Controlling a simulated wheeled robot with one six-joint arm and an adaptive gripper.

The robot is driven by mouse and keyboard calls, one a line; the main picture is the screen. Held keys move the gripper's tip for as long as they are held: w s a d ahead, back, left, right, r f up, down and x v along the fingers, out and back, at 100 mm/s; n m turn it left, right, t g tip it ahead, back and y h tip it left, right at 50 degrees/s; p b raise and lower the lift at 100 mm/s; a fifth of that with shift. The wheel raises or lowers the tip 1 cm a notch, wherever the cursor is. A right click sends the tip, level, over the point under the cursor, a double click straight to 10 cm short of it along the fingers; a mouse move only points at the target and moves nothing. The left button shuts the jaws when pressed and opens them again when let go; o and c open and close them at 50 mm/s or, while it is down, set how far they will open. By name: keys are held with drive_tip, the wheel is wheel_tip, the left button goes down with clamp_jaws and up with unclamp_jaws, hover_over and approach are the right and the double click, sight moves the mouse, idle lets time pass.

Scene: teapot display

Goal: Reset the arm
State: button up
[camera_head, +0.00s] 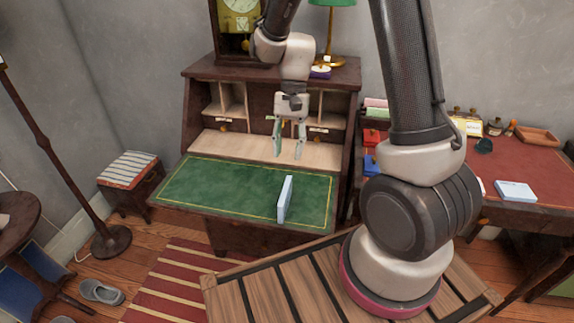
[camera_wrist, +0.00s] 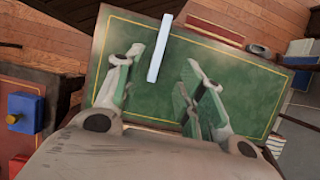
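My gripper (camera_head: 290,142) hangs with its fingers pointing down, above the rear part of the desk's green writing surface (camera_head: 220,188). In the wrist view my gripper (camera_wrist: 168,85) has its two fingers spread wide, with nothing between the pads. A thin pale-blue slab (camera_head: 285,199) stands upright on the green surface near its front right, apart from the fingers. The slab (camera_wrist: 159,48) shows as a narrow strip beyond the fingertips in the wrist view. My arm rises from its base at the right and reaches over the desk.
Behind the writing surface are wooden cubbyholes (camera_head: 232,100), with a clock (camera_head: 240,20) and a green-shaded lamp (camera_head: 333,5) on top. A red-topped desk (camera_head: 528,165) with small jars stands at the right. A floor lamp pole (camera_head: 55,150) and a striped stool (camera_head: 128,168) are at the left.

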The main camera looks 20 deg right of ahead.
drive_tip(key=shift+w+d+r, duration=0.1)
drive_tip(key=shift+w+r, duration=0.05)
drive_tip(key=shift+r, duration=0.35)
